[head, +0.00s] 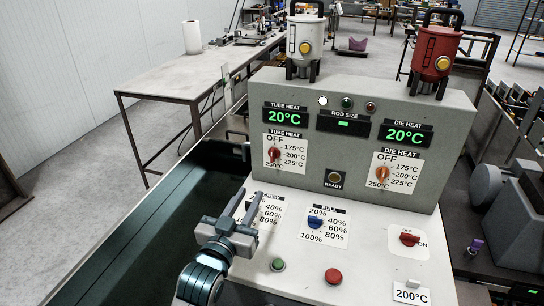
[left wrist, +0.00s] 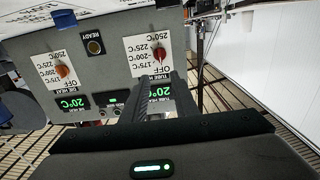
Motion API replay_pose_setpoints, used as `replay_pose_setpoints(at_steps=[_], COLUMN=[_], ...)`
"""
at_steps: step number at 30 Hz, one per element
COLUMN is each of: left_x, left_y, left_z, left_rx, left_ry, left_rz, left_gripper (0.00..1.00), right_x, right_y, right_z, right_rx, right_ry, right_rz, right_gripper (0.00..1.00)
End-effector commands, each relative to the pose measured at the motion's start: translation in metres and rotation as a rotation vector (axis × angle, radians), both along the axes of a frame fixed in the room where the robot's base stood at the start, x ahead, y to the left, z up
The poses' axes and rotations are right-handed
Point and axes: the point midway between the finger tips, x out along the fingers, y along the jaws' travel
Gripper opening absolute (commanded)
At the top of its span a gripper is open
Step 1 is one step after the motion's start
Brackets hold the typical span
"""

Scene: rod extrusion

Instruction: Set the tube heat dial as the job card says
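The tube heat dial (head: 274,155) is a red knob on the grey upright panel, with marks for OFF, 175, 200, 225 and 250°C. Its bar stands roughly upright, in line with OFF. The tube heat display (head: 285,117) reads 20°C. The job card (head: 411,296) at the front right reads 200°C. My left gripper (head: 250,194) is open and empty, below and in front of the dial, apart from it. In the left wrist view the red dial (left wrist: 158,53) appears upside down beyond the fingers (left wrist: 153,90). My right gripper is not in view.
The orange die heat dial (head: 382,175) is on the panel's right, its display (head: 405,133) also at 20°C. The sloped desk carries a blue pull dial (head: 315,223), a red button (head: 333,276) and a red switch (head: 410,239).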

Motion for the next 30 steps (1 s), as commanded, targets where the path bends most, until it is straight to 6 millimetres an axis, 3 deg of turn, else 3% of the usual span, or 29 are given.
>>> replay_pose_setpoints(at_steps=[11, 16, 30], left_x=[0.002, 0.012, 0.080], left_y=[-0.001, -0.004, -0.026], left_z=[0.000, 0.001, 0.002], left_rx=[0.000, 0.001, 0.002], left_ry=[0.001, 0.002, 0.002], left_rz=[0.000, 0.000, 0.000], left_gripper=[0.27, 0.27, 0.27], right_x=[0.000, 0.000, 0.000], right_y=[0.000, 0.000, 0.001], right_z=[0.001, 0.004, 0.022], right_rx=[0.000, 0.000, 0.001], right_ry=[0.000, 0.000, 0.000], right_rz=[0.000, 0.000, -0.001], right_gripper=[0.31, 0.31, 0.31])
